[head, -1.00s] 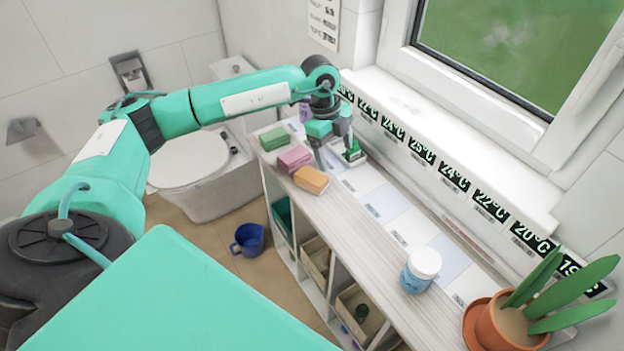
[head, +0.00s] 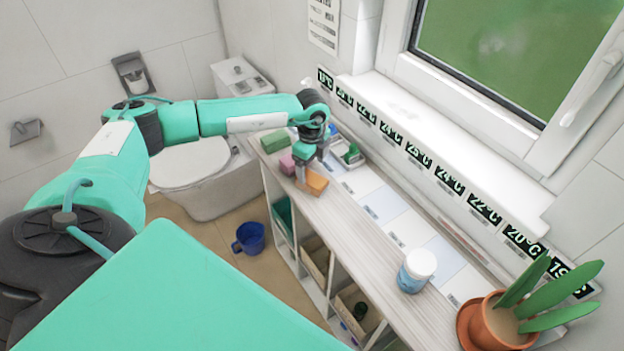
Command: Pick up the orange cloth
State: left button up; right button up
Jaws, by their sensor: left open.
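The orange cloth (head: 317,183) is a small folded block on the cart's top, at the near edge of a row of cloths. A pink cloth (head: 287,163) and a green cloth (head: 274,141) lie behind it to the left. My left gripper (head: 308,172) is open and points down over the orange and pink cloths. Its fingers hide part of both; I cannot tell whether they touch the orange cloth. My right gripper is not in view.
A green object in a white tray (head: 350,158) stands close behind the gripper. A blue bucket (head: 248,238) is on the floor.

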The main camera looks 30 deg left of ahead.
aim_at(312, 177)
pick_arm(q)
notch_tip(312, 177, down, 3)
jog(key=shift+s+d+f+p, duration=0.1)
jog(key=shift+d+f+p, duration=0.05)
jog(key=shift+p, duration=0.6)
jog(key=shift+f, duration=0.35)
jog(key=c, duration=1.2)
jog(key=shift+o, duration=0.2)
notch_tip(312, 177, up, 20)
jog(key=b, duration=0.5)
jog(key=shift+b, duration=0.4)
